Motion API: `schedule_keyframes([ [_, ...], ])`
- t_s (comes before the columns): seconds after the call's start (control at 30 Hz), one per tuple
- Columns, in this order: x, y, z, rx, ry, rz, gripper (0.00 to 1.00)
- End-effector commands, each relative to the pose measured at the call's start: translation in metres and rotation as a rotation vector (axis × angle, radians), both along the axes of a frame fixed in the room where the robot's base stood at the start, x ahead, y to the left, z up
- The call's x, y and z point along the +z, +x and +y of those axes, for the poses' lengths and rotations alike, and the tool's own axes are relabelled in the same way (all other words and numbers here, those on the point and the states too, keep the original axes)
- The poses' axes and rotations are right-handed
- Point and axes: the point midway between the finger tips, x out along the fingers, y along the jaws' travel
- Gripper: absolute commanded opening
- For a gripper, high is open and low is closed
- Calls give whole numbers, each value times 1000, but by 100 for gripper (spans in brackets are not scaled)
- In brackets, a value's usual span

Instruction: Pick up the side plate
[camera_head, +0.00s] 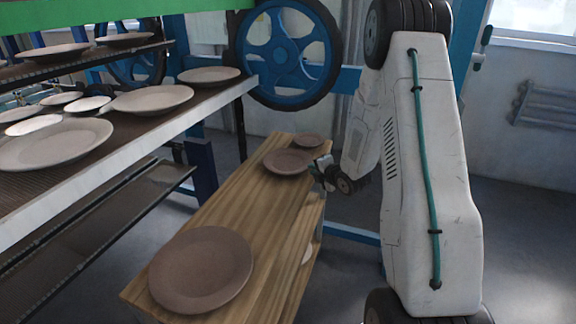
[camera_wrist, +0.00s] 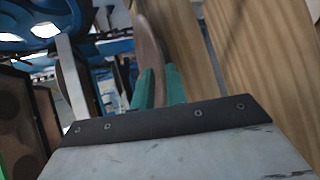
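Several brown plates of different sizes stand on the wooden table. A large plate (camera_head: 201,269) lies at its near end, a mid-size plate (camera_head: 287,161) near its far end, and a small plate (camera_head: 308,140) behind that. Which one is the side plate is not marked. My gripper (camera_head: 322,174) is at the right edge of the mid-size plate. In the wrist view, my gripper's two green fingers (camera_wrist: 159,86) stand on either side of a plate rim (camera_wrist: 150,52), close to it. Whether they press on it cannot be told. The plate does not look clearly lifted.
The wooden table (camera_head: 232,203) is bare between the large and mid-size plates. A rack with shelves (camera_head: 190,112) holding more plates stands at the left. A blue wheel (camera_head: 288,50) stands behind the table's far end. The grey floor (camera_head: 525,240) at the right is open.

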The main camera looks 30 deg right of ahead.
Motion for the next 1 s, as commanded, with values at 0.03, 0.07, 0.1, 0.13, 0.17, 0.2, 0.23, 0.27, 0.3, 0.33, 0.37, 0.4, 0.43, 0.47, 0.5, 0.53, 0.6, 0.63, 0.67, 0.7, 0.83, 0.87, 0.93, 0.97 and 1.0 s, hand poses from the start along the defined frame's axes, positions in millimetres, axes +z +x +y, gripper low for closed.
schedule_keyframes([
  [0.03,-3,5,2,2,1,0,14],
  [0.07,-5,9,2,2,1,1,14],
  [0.1,-8,14,3,1,2,1,14],
  [0.13,-10,19,5,1,2,0,14],
  [0.17,-13,23,6,3,1,1,14],
  [0.2,-16,28,7,3,1,1,14],
  [0.23,-17,32,5,0,1,1,14],
  [0.27,-18,36,5,0,1,1,14],
  [0.3,-19,40,5,-1,1,1,14],
  [0.33,-21,42,5,-1,1,1,14],
  [0.37,-21,44,5,0,1,1,14],
  [0.4,-22,45,5,0,1,1,14],
  [0.43,-22,46,5,-1,1,1,14],
  [0.47,-22,46,5,-1,1,1,14],
  [0.5,-22,46,5,-1,1,1,14],
  [0.53,-22,46,5,-1,2,1,14],
  [0.6,-22,46,5,-1,2,1,14],
  [0.63,-22,46,5,-1,2,1,11],
  [0.67,-22,46,5,-1,2,1,3],
  [0.7,-22,46,5,-1,2,1,0],
  [0.83,-21,46,4,-1,1,-1,0],
  [0.87,-21,46,4,-1,1,-1,0],
  [0.93,-21,46,4,0,1,0,0],
  [0.97,-21,46,4,0,1,0,0],
  [1.0,-21,46,4,0,1,0,0],
])
